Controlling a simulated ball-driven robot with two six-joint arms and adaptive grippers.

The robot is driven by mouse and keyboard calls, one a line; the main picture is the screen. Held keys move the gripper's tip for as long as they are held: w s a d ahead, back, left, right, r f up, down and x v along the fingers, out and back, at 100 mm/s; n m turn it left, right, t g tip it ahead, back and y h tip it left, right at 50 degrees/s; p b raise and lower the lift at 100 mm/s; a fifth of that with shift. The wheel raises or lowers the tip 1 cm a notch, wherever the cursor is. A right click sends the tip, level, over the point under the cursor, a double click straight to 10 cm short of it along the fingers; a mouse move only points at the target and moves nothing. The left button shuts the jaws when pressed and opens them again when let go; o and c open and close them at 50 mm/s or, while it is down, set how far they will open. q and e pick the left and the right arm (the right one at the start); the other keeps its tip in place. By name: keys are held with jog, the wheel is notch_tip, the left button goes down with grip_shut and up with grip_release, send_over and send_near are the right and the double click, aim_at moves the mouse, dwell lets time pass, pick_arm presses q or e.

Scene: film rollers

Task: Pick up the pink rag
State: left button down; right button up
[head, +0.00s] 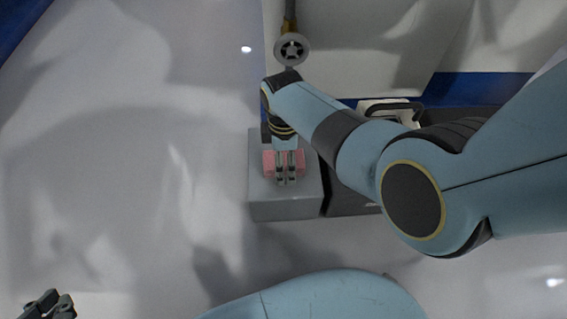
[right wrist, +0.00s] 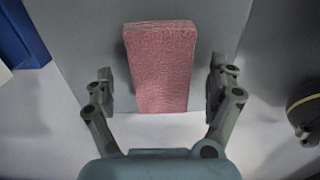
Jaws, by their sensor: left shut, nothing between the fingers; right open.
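The pink rag (head: 269,163) lies on top of a grey box (head: 285,209) in the middle of the head view, partly hidden by my right gripper. In the right wrist view the rag (right wrist: 161,66) is a flat, textured rectangular block. My right gripper (head: 286,182) is open above the rag. In the right wrist view its fingers (right wrist: 162,88) stand on either side of the rag, with a gap on each side. My left gripper (head: 50,303) is shut and empty at the bottom left corner of the head view, far from the rag.
A round metal fitting (head: 292,49) on a rod stands beyond the box. A dark container (head: 350,203) with a white item (head: 388,108) near it is right of the box, partly behind my right arm. The pale floor on the left is clear.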

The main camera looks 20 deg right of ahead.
pick_arm(q)
jog(key=shift+s, duration=0.1)
pick_arm(e)
jog(key=shift+f, duration=0.15)
jog(key=c, duration=1.3)
jog(key=shift+o, duration=0.2)
